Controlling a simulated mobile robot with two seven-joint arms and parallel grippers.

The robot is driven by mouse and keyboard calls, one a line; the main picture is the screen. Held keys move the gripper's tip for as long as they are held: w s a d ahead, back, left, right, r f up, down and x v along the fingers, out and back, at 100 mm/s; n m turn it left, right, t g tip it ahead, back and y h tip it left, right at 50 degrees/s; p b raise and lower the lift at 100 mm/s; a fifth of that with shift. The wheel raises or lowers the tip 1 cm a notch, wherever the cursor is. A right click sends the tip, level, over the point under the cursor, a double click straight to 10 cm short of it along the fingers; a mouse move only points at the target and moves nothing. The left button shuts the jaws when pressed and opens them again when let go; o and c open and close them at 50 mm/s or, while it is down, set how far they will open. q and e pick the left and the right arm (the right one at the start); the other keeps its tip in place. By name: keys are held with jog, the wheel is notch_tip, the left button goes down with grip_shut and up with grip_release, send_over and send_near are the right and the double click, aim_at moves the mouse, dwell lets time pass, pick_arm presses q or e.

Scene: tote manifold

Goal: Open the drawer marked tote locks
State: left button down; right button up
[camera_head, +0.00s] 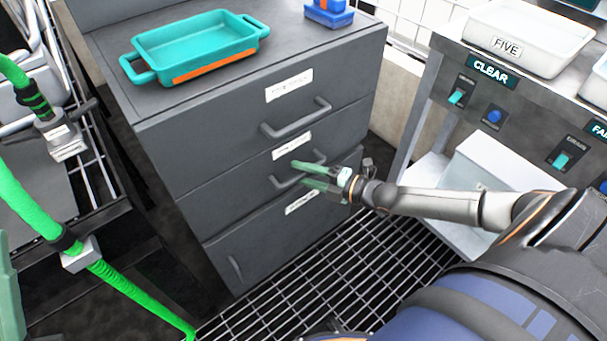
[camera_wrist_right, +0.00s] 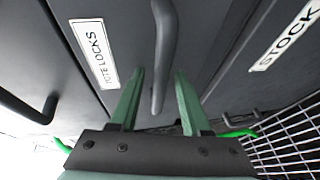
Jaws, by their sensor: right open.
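The tote locks drawer is the middle drawer (camera_head: 225,196) of a grey cabinet and looks shut. Its white label (camera_head: 291,146) is too small to read in the head view, but the label reads TOTE LOCKS in the wrist view (camera_wrist_right: 93,52). Its bar handle (camera_head: 283,182) is partly hidden by my right gripper (camera_head: 312,172). In the wrist view, the handle (camera_wrist_right: 160,70) lies between the two green fingers of my open right gripper (camera_wrist_right: 158,75), with a gap visible on both sides. My left gripper is not in view.
The top drawer has its own handle (camera_head: 297,118); the lower drawer's label (camera_wrist_right: 288,36) reads STOCK. A teal tray (camera_head: 195,48) sits on the cabinet. Green hoses (camera_head: 40,215) hang at left. A metal bench (camera_head: 520,100) stands at right. Grating floor (camera_head: 360,275) is open before the cabinet.

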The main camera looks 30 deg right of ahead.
grip_shut()
dwell(0.4)
dwell(1.1)
